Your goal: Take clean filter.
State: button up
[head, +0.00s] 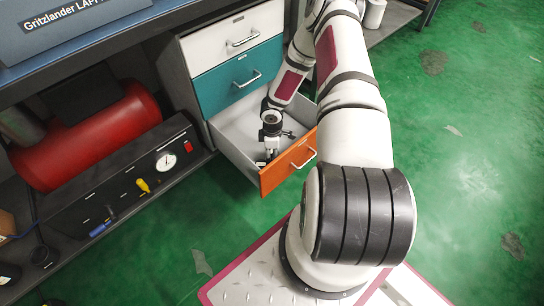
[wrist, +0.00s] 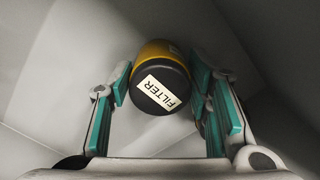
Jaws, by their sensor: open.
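A filter (wrist: 160,88) shows in the wrist view, a short cylinder with a yellow body and a black end bearing a white label that reads FILTER. It lies inside the open drawer with the orange front (head: 288,164). My gripper (wrist: 162,98) is open, with one teal-padded finger on each side of the filter. Whether the pads touch it I cannot tell. In the head view my gripper (head: 268,158) reaches down into the drawer, and the filter is not clearly visible there.
A white drawer (head: 228,38) and a teal drawer (head: 236,76) above are shut. The open drawer's walls surround my gripper closely. Green floor is clear at right.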

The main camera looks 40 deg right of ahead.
jog(key=c, duration=0.8)
jog(key=shift+r, duration=0.15)
